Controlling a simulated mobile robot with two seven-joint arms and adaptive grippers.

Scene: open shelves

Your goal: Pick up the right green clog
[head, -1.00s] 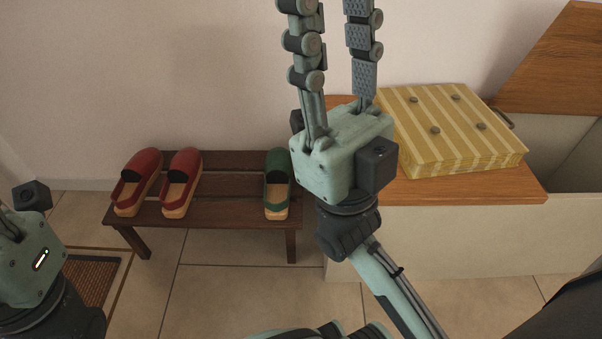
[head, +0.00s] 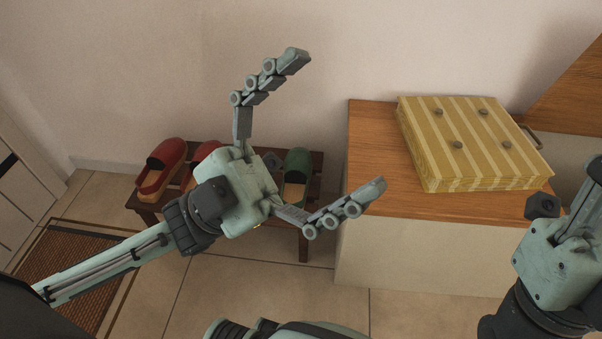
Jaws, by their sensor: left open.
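One green clog (head: 297,168) stands on the right part of a dark wooden slatted bench (head: 316,190), against the wall. Its upper shows, but my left gripper covers part of its lower end. No second green clog is visible. My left gripper (head: 336,125) is in front of the bench in the picture, open and empty, with its two fingers spread wide towards the right. The green clog shows between the finger bases, and I see no contact. My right gripper (head: 590,205) is at the right edge, its fingers cut off by the frame.
Two red clogs stand on the left of the bench: one (head: 163,168) is in clear view, the other (head: 206,151) is partly behind my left gripper. A wood-topped cabinet (head: 372,150) with a yellow striped cushion (head: 470,145) stands right of the bench. A brown doormat (head: 70,260) lies left.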

